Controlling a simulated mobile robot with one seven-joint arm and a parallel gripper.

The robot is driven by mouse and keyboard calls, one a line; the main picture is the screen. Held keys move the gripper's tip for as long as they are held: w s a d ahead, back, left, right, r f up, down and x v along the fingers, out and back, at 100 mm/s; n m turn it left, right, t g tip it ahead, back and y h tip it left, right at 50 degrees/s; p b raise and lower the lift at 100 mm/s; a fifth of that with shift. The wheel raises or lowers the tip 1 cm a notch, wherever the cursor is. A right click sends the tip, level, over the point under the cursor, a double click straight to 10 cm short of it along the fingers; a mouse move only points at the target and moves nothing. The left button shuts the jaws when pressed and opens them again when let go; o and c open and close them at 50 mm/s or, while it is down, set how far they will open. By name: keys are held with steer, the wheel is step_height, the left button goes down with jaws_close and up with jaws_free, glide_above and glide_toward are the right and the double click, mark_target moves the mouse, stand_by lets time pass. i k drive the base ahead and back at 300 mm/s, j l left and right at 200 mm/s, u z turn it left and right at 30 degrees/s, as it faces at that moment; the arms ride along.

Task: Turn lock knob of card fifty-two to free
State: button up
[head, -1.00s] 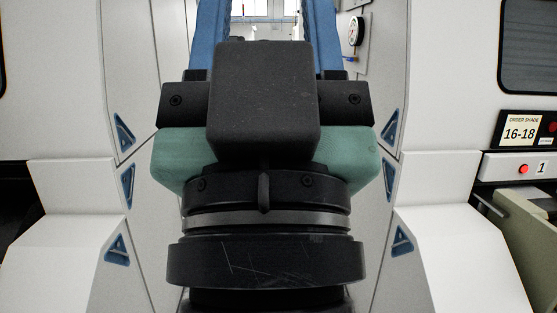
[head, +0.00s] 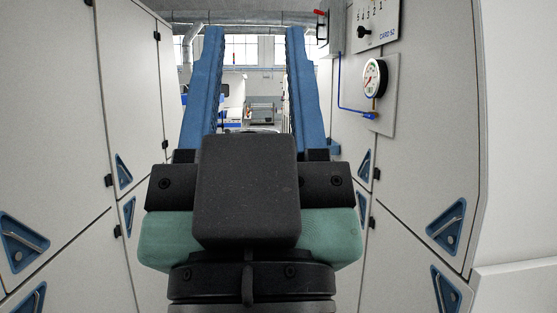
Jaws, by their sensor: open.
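A pale panel marked CARD 52 (head: 385,24) is on the right-hand machine wall, at the top right of the head view. It carries a small black knob (head: 362,32) with a row of numbers above it. I cannot tell whether this is the lock knob, and no "free" mark is readable. My gripper (head: 252,36) points forward down the aisle, with its two long blue fingers wide apart and nothing between them. It is left of the panel and apart from it.
A round pressure gauge (head: 374,79) sits below the panel, with a blue valve (head: 369,115) and blue pipe. A red handle (head: 320,13) juts from a grey box (head: 331,34). Pale machine walls line both sides. The aisle between them looks clear ahead.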

mark_target(361, 30)
steer(key=i, duration=1.5)
